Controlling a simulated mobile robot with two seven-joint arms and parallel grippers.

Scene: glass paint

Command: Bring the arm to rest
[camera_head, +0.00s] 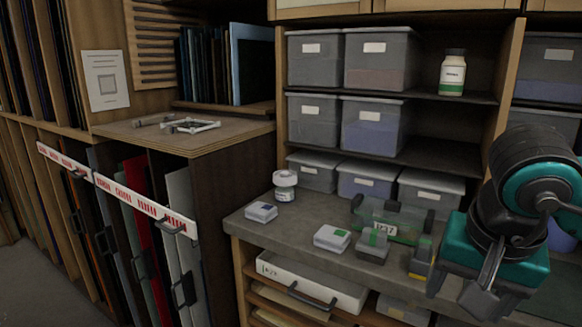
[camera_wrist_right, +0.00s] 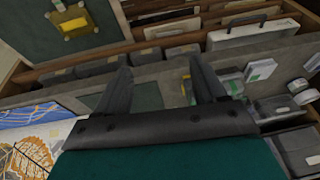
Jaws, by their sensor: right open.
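My right arm, black and teal, is at the right of the head view. Its gripper (camera_head: 487,290) hangs in front of the worktop's right end, angled down. In the right wrist view the gripper's two dark fingers (camera_wrist_right: 160,68) stand apart with nothing held between them. The gripper is open and empty. My left gripper and arm are in neither view.
The grey worktop (camera_head: 295,232) holds small boxes (camera_head: 332,238), a white-lidded jar (camera_head: 285,186) and a clear green-edged container (camera_head: 392,220) near my right arm. Lidded bins (camera_head: 382,60) fill shelves behind. A drawer (camera_head: 312,283) lies below. A wooden-topped cabinet (camera_head: 180,135) stands left.

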